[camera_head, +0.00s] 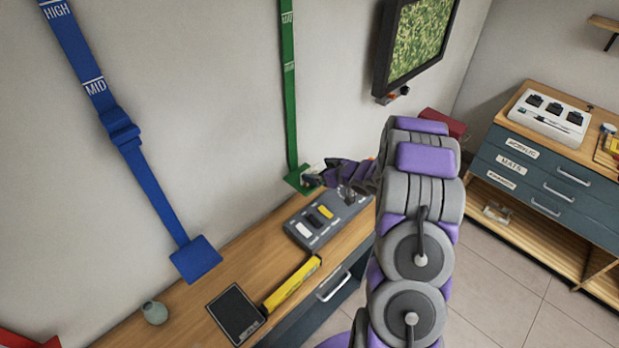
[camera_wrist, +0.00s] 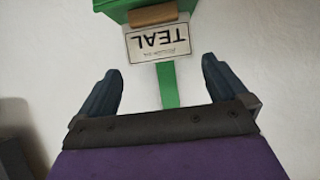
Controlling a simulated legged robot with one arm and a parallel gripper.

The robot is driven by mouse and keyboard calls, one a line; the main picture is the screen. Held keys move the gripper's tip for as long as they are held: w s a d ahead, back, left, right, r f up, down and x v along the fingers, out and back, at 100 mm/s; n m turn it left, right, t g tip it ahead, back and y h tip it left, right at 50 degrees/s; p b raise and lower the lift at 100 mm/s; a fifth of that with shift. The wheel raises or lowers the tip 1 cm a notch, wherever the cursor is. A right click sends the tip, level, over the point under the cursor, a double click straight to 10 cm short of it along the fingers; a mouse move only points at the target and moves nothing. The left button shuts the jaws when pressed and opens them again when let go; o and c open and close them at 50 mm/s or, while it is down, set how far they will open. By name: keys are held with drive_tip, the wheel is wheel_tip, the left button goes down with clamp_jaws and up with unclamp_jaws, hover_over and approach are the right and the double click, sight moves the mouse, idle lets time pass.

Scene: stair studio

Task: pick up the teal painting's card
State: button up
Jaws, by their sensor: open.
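The teal painting's card (camera_wrist: 159,42) is a small white card printed "TEAL", upside down in the wrist view. It sits against a tan strip (camera_wrist: 152,14) on the end of a green holder (camera_wrist: 122,6) on the wall. My gripper (camera_wrist: 160,85) is open, its two dark fingers on either side below the card, with nothing between them but the wall and a green strap (camera_wrist: 168,85). In the head view my gripper (camera_head: 318,177) is beside the green holder (camera_head: 298,180) at the strap's lower end; the card's lettering cannot be read there.
Below is a wooden bench (camera_head: 262,262) with a grey tray (camera_head: 328,218), a yellow level (camera_head: 292,284), a black tablet (camera_head: 236,314) and a small vase (camera_head: 154,313). A blue strap (camera_head: 148,185) hangs left. A framed picture (camera_head: 418,40) hangs above right. A drawer cabinet (camera_head: 545,180) stands right.

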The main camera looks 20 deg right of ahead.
sight(311, 169)
drive_tip(key=x, duration=0.3)
drive_tip(key=shift+s+d+f, duration=0.1)
drive_tip(key=shift+d, duration=0.05)
drive_tip(key=shift+w+f, duration=0.15)
drive_tip(key=shift+w, duration=0.25)
drive_tip(key=shift+a, duration=0.25)
drive_tip(key=shift+a, duration=0.1)
drive_tip(key=shift+c, duration=0.5)
drive_tip(key=c, duration=0.6)
